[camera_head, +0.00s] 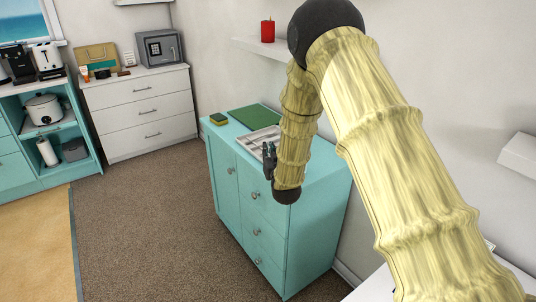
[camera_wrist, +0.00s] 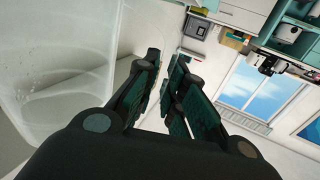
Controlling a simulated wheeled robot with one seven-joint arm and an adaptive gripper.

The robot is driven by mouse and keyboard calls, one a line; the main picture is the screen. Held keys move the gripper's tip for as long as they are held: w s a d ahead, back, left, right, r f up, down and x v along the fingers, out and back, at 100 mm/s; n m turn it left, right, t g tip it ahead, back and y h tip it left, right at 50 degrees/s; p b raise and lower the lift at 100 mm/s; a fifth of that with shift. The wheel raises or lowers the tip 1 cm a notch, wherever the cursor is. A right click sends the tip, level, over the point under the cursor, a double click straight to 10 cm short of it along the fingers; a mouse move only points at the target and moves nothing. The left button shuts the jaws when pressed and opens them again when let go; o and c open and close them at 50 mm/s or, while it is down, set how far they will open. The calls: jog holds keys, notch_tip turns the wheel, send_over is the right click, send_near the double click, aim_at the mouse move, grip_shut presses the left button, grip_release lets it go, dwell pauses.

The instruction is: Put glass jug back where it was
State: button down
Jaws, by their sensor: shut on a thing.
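The glass jug (camera_wrist: 50,65) is clear and fills the left side of the wrist view, close to the camera. My gripper (camera_wrist: 172,62) shows there with its two dark fingers near each other beside the jug. It is shut on the jug, though the exact contact is hard to see through the clear glass. In the head view my gripper (camera_head: 268,158) is over the turquoise cabinet (camera_head: 275,215), near its front edge. The jug cannot be made out there; my arm covers that part.
On the cabinet top are a grey-white tray-like item (camera_head: 258,140), a green board (camera_head: 253,117) and a sponge (camera_head: 218,119). A red candle (camera_head: 268,30) stands on a wall shelf (camera_head: 259,46). A white drawer unit (camera_head: 140,112) stands behind. Carpet (camera_head: 150,210) left of the cabinet is clear.

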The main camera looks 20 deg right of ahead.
jog(key=shift+f, duration=0.6)
jog(key=c, duration=1.9)
grip_release()
jog(key=shift+f, duration=0.25)
jog(key=shift+c, duration=0.2)
jog(key=o, duration=0.4)
jog(key=shift+r, duration=0.1)
jog(key=shift+o, duration=0.2)
